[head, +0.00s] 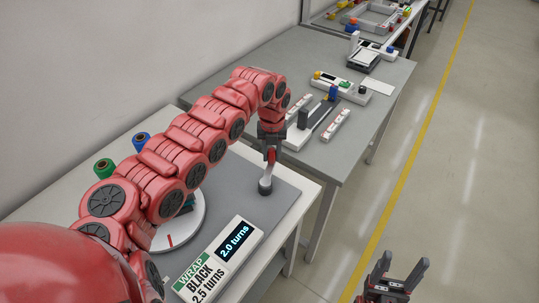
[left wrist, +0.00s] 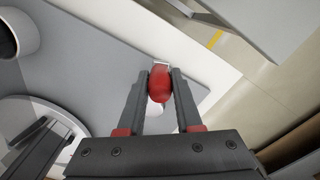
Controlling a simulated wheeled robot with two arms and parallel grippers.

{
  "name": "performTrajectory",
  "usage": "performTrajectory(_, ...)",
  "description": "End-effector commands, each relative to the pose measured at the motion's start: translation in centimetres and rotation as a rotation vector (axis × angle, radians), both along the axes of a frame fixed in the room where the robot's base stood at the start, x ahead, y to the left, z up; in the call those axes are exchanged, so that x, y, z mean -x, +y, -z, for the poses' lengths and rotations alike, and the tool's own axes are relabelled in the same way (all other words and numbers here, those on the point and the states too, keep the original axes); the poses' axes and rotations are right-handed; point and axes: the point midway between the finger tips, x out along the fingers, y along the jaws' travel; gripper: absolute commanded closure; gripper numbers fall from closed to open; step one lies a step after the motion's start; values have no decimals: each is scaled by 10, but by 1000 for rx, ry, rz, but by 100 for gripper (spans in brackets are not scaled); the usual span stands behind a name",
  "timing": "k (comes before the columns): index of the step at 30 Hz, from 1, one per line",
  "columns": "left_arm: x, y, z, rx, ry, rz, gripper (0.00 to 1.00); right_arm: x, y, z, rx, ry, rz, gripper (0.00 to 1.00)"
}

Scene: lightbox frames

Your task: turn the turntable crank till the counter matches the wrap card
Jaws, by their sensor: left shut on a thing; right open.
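The counter (head: 234,241) at the front of the near table reads 2.0 turns. The wrap card (head: 199,279) beside it reads WRAP BLACK 2.5 turns. The white turntable (head: 193,222) is partly hidden behind my left arm; a red mark shows on it, and a dark item stands on it. The turntable also shows at lower left in the left wrist view (left wrist: 22,108). My left gripper (head: 270,152) is shut on the red crank handle (left wrist: 160,84), above the crank's dark round base (head: 265,187). My right gripper (head: 398,275) is open and empty over the floor.
A green spool (head: 104,168) and a blue spool (head: 140,141) stand at the near table's wall side. A second table (head: 300,55) beyond holds several devices. Open floor (head: 450,180) with a yellow line lies to the right.

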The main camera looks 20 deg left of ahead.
Motion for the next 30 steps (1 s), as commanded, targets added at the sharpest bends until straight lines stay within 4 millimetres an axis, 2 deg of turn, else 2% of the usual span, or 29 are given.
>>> performTrajectory(11, 1, -2, 1, 2, 5, 4, 100, 0, 0, 0, 0, 0, 0, 36)
performTrajectory(12, 1, -2, 1, 2, 5, 4, 59, 0, 0, 0, 0, 0, 0, 36)
performTrajectory(16, 1, -2, 1, 2, 4, 4, 36, 0, 0, 0, 0, 0, 0, 36)
performTrajectory(26, 0, -1, -1, 2, 2, 3, 36, 0, 0, 1, 0, 0, 0, 36)
performTrajectory(30, -1, -1, -15, 2, -3, 2, 36, 0, 0, 7, 0, 0, 0, 36)
